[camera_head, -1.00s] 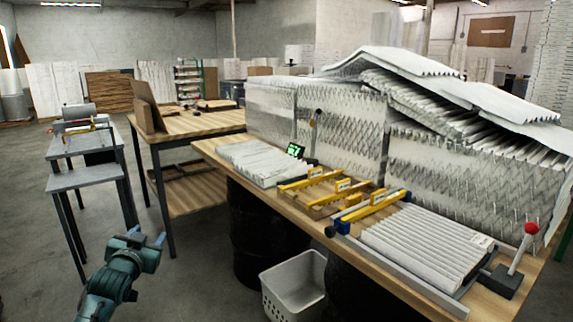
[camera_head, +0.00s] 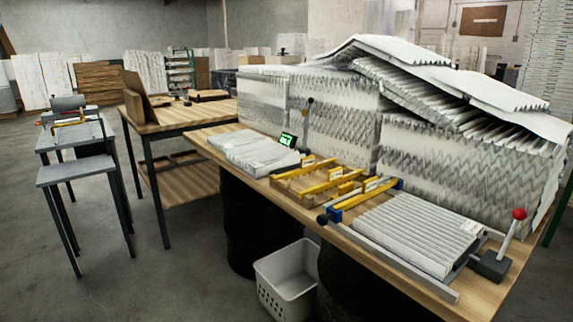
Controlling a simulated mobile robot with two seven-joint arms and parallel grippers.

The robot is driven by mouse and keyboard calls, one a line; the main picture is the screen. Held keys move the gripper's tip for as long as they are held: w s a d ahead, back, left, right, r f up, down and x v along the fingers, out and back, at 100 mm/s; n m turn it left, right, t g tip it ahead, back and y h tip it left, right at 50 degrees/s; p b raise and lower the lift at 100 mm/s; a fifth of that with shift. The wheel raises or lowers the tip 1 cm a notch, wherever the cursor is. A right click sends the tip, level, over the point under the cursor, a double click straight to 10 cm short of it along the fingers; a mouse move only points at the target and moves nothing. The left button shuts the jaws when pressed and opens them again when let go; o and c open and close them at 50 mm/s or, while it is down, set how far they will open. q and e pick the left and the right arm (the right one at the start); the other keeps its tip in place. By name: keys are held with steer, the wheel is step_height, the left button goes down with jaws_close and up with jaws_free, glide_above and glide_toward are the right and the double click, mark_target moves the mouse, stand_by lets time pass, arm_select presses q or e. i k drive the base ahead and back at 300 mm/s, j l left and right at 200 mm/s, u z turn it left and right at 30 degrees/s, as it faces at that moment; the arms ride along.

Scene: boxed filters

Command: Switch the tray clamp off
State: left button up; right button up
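On the near right of the long wooden table, a metal tray frame (camera_head: 392,262) holds a white pleated filter (camera_head: 415,232). At its right end stands a lever with a red ball knob (camera_head: 519,214) on a dark base block (camera_head: 490,265); the lever leans up and to the right. At the tray's left end is a blue and yellow bar (camera_head: 362,198) with a black ball knob (camera_head: 322,220). Another black-knobbed upright lever (camera_head: 309,101) stands farther back. I cannot tell from labels which part is the clamp's switch. Neither gripper is in view.
Yellow-barred wooden frames (camera_head: 322,180), a small green-lit display (camera_head: 287,140) and more pleated filters (camera_head: 252,151) share the table. Tall filter stacks (camera_head: 460,165) line its back. A white basket (camera_head: 289,281) stands on the floor in front. Open floor lies at the left front.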

mark_target(518, 214)
steer(key=z, duration=1.4)
